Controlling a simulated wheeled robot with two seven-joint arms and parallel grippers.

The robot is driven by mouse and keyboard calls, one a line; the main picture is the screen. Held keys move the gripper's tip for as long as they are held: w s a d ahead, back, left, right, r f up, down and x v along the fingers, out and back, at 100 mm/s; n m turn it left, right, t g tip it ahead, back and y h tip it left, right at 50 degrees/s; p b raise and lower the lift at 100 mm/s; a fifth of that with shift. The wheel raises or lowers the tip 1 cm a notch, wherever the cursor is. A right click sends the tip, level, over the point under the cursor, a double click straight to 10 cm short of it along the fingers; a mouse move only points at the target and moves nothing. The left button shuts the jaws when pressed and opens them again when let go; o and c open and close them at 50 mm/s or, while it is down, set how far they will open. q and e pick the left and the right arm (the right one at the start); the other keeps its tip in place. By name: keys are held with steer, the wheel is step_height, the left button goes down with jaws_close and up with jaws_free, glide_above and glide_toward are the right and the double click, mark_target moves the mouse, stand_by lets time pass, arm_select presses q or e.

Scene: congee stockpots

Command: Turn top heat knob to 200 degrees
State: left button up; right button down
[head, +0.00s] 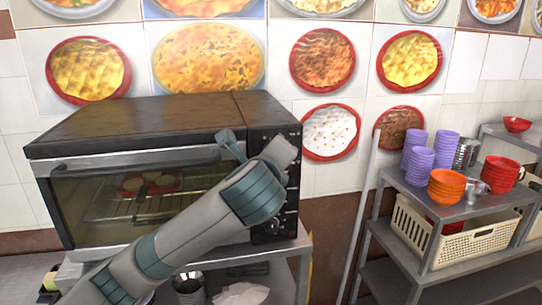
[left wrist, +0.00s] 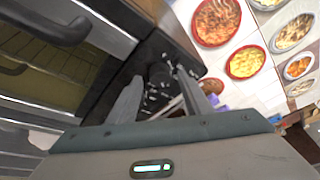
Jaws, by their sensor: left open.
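The toaster oven (head: 150,120) stands on a metal table, with its dark control panel (head: 289,131) on the right of its front. My left gripper (head: 257,146) is at the upper part of this panel, fingers spread and pointing at it. In the left wrist view the open fingers (left wrist: 158,76) are on either side of a dark round knob (left wrist: 160,73), which looks like the top one. I cannot tell whether they touch it. In the head view my gripper hides the top knob, and its setting cannot be read. My right gripper is not in view.
The oven's glass door (head: 85,200) is closed, with its handle (head: 135,160) in front and food on a red plate (head: 150,183) inside. To the right, a metal shelf (head: 400,183) carries purple cups (head: 418,150), orange bowls (head: 446,187) and a white basket (head: 470,240). A pole leans beside it.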

arm_select(q)
steer(key=b+v, duration=0.3)
steer(key=v, duration=0.4)
steer(key=shift+b, duration=0.3)
steer(key=shift+s, duration=0.15)
